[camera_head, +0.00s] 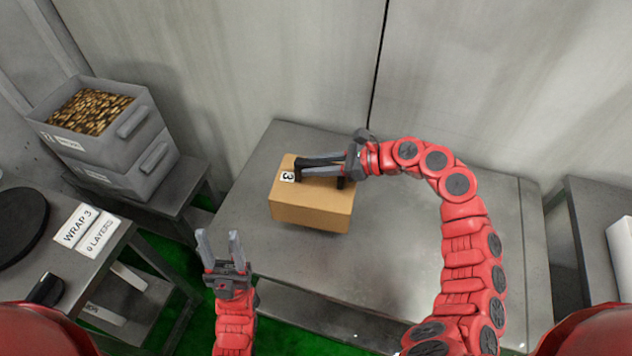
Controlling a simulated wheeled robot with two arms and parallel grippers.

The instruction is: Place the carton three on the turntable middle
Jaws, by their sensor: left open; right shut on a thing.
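The brown carton (312,206) with a "3" label is over the grey metal table in the middle of the head view. A black handle sits on its top. My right gripper (306,167) reaches in from the right and is shut on this handle. I cannot tell whether the carton rests on the table or hangs just above it. My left gripper (220,244) is open and empty, in front of the table's left edge. A black disc (18,222), possibly the turntable, lies on the left table and is cut off by the picture edge.
The grey table (400,275) is otherwise clear. A sign (88,231) reading "WRAP 3" and "0 LAYERS" and a small black object (46,289) are on the left table. Stacked grey bins (110,135), the top one filled with small brown pieces, stand behind. A wall closes the back.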

